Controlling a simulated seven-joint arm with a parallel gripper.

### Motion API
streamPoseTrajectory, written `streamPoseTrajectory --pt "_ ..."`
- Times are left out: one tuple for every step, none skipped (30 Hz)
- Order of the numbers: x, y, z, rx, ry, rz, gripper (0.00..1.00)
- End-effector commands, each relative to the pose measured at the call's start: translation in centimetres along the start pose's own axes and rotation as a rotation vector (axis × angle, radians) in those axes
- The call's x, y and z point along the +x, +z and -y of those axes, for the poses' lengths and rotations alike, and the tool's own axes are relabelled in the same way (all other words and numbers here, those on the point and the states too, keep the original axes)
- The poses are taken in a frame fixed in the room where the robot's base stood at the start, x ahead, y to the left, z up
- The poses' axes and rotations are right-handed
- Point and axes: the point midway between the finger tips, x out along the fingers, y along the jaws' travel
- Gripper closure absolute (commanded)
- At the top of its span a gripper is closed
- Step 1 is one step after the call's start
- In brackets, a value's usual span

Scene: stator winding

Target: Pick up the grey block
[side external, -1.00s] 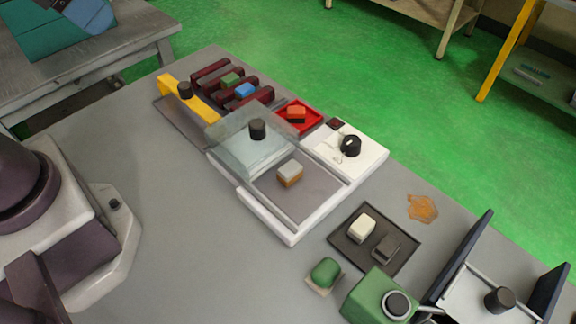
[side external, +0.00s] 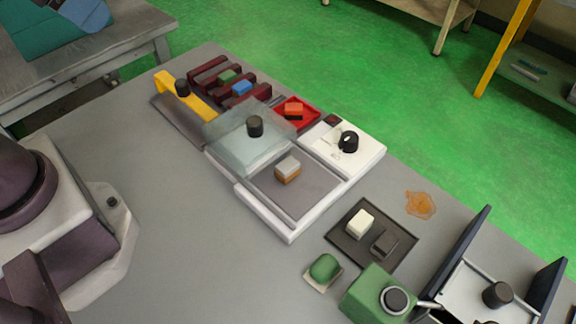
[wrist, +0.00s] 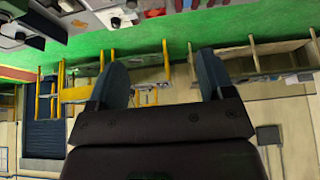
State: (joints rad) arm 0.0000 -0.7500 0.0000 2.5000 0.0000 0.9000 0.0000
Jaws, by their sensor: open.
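In the side view, a dark grey block (side external: 384,243) sits in the dark tray (side external: 345,250) at the lower right, beside a cream block (side external: 360,223). Another block (side external: 288,168), light grey on top and orange-brown below, sits on the grey plate of the white fixture (side external: 292,234). I cannot tell from looks alone which one the task means. My gripper (wrist: 162,58) shows in the wrist view with its two dark fingers apart and nothing between them. It is outside the side view, well away from the blocks.
A clear cover (side external: 240,146) with a dark knob is on the fixture. Near it are a red tray (side external: 312,121), a dark red rack (side external: 205,84) and a yellow bar (side external: 197,102). A green machine (side external: 370,290) and a green pad (side external: 324,267) stand near the tray.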

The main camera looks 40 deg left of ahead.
Motion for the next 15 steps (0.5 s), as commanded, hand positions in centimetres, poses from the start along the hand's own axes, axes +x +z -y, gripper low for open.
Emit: streamPoseTrajectory --pt "0.0 0.0 0.0 0.000 0.000 0.000 0.26" --pt "0.0 0.0 0.0 0.000 0.000 0.000 0.26" --pt "0.0 0.0 0.0 0.000 0.000 0.000 0.26" --pt "0.0 0.0 0.0 0.000 0.000 0.000 0.26" --pt "0.0 0.0 0.0 0.000 0.000 0.000 0.26" --pt "0.0 0.0 -0.1 0.002 0.001 0.000 0.26" --pt "0.1 0.0 -0.2 0.007 0.004 0.005 0.26" --pt "0.3 0.1 -0.2 0.011 0.006 0.016 0.26" --pt "0.8 0.2 -0.4 0.019 0.009 0.038 0.26" --pt "1.2 0.3 -0.6 0.027 0.012 0.060 0.26" --pt "1.7 0.3 -0.8 0.037 0.015 0.085 0.26" --pt "2.3 0.1 -1.2 0.054 0.020 0.119 0.26" --pt "2.9 -0.1 -1.5 0.068 0.023 0.148 0.26" --pt "3.5 -0.3 -1.9 0.085 0.027 0.178 0.26" --pt "4.5 -0.7 -2.4 0.114 0.031 0.216 0.26"
